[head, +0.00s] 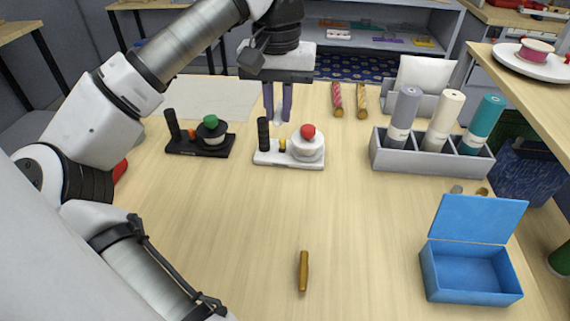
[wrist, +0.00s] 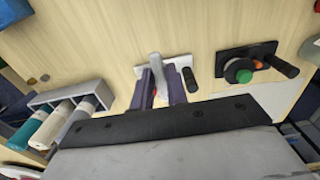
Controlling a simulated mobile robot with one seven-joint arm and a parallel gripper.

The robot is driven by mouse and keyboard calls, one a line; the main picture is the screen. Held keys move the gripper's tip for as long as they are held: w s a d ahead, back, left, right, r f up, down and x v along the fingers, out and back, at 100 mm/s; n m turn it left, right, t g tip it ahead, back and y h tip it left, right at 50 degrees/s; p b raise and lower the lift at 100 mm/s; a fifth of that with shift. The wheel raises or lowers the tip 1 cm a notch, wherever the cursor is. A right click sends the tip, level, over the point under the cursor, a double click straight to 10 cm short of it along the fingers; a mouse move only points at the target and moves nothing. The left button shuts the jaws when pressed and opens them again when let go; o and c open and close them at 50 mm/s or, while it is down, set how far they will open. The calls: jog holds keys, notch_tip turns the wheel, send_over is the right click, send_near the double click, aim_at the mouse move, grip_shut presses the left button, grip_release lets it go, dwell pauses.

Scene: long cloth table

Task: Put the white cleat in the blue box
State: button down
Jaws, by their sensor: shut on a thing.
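My gripper (head: 278,119) points down over the table, just behind the white switch-like base. It is shut on a small pale, elongated piece, which appears to be the white cleat (wrist: 155,62). In the wrist view the piece sticks out past the fingers (wrist: 157,74). In the head view only a little of it shows between the fingers, and I cannot tell whether it touches the table. The blue box (head: 472,289) stands at the front right with its lid (head: 480,218) raised. Its inside looks empty.
A white base (head: 290,161) with a red knob and a black base (head: 197,150) with a green knob stand near the gripper. A grey rack (head: 432,159) of rolls stands right. A brass-coloured piece (head: 304,271) lies at the front. The middle table is clear.

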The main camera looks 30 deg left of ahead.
aim_at(280, 188)
notch_tip(280, 188, down, 17)
jog(key=shift+p, duration=0.8)
jog(key=shift+f, duration=0.15)
jog(key=c, duration=1.4)
grip_release()
